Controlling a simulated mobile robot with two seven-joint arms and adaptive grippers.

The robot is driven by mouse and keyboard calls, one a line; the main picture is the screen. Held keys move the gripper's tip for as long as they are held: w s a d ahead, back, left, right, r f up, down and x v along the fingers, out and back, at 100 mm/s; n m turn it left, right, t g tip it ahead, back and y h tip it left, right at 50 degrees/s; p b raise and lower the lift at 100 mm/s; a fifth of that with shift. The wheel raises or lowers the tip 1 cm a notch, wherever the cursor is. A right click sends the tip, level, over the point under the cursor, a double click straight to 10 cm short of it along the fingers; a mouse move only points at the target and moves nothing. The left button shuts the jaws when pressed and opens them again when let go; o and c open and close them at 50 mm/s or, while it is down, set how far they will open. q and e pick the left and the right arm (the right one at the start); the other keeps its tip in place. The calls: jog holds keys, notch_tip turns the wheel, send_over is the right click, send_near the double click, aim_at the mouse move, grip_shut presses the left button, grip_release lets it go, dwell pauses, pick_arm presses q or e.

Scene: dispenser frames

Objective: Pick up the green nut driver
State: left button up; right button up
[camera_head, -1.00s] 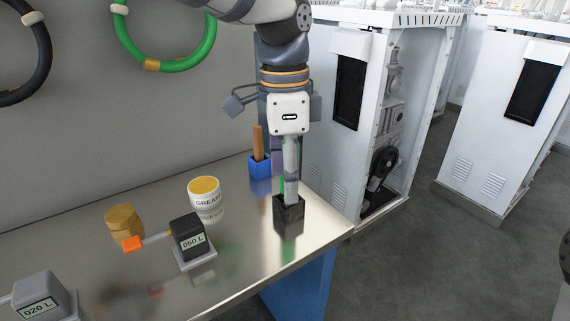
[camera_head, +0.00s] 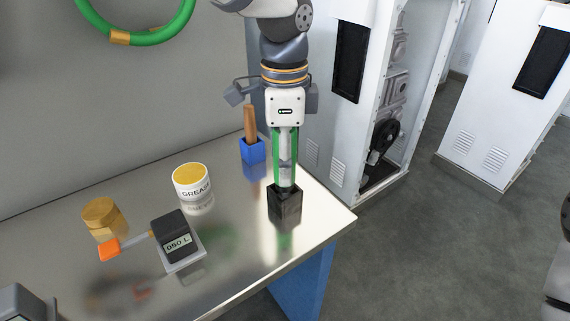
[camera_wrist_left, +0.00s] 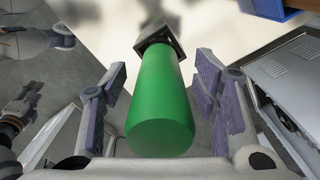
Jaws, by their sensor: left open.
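The green nut driver (camera_head: 277,150) stands upright in a small black square holder (camera_head: 286,208) near the right corner of the metal table. Its thick green handle also fills the middle of the left wrist view (camera_wrist_left: 160,110), its end towards the camera, with the black holder (camera_wrist_left: 160,38) beyond. My left gripper (camera_head: 286,172) points down over it; a grey finger hides the middle of the handle. In the left wrist view the two fingers of the left gripper (camera_wrist_left: 160,84) are apart on either side of the handle, with gaps showing.
A blue holder (camera_head: 253,152) with a wooden handle stands behind. A grease tub (camera_head: 191,182), a tan jar (camera_head: 102,215) and a black dispenser labelled 050 L (camera_head: 176,235) with an orange-tipped lever stand to the left. The table's right edge is close.

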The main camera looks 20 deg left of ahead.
pick_arm(q)
jog(key=shift+f, duration=0.8)
grip_shut()
jog(key=shift+r, duration=0.1)
